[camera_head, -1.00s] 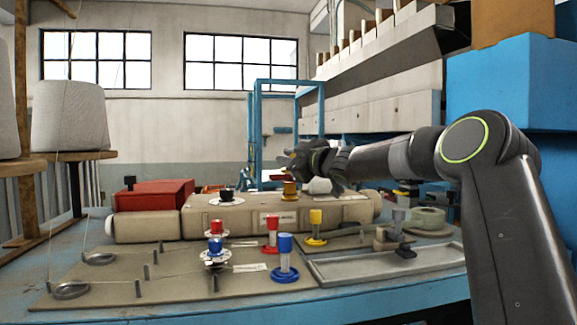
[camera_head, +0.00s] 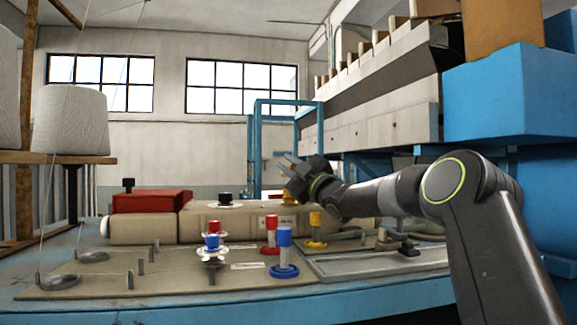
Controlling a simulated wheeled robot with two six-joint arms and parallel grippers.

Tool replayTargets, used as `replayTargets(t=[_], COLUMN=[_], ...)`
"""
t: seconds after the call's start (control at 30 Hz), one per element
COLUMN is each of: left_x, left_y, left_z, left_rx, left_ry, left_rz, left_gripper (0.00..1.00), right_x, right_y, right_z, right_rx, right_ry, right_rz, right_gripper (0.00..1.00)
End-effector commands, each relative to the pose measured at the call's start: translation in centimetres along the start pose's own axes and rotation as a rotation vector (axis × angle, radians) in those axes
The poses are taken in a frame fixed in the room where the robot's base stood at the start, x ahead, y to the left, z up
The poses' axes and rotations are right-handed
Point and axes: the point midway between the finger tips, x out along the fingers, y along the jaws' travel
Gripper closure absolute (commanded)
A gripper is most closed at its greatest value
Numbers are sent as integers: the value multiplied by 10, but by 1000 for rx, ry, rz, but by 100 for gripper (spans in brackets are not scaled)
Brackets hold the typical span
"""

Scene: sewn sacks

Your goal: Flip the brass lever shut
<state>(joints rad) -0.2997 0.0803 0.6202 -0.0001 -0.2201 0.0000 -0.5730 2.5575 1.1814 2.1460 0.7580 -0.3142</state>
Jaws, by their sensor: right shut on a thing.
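The brass lever (camera_head: 290,199) stands on top of the long beige machine housing (camera_head: 245,222), right of the middle of the picture. It is small, and mostly covered by my right gripper (camera_head: 288,170). My right arm reaches in from the right. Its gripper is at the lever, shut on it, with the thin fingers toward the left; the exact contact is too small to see. My left gripper is not in view.
Red, blue and yellow posts (camera_head: 316,230) stand before the housing. A red box (camera_head: 152,201) is at its left end. A shallow grey tray (camera_head: 370,264) lies right front.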

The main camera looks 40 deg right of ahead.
Motion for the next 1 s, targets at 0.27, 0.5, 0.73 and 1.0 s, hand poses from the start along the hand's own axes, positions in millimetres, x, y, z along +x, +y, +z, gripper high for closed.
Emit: replayTargets(t=[0.27,0.5,0.73,1.0], left_x=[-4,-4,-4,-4], left_y=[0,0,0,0], left_z=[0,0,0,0], left_rx=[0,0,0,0], left_ry=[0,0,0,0], left_rz=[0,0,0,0], left_gripper=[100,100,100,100], right_x=[-1,-1,-2,-1], right_y=[-2,-3,-3,-2], right_z=[1,2,2,1], right_rx=[-24,-26,-26,-26], right_ry=[36,40,40,40], right_rz=[26,28,27,29], right_gripper=[100,100,74,60])
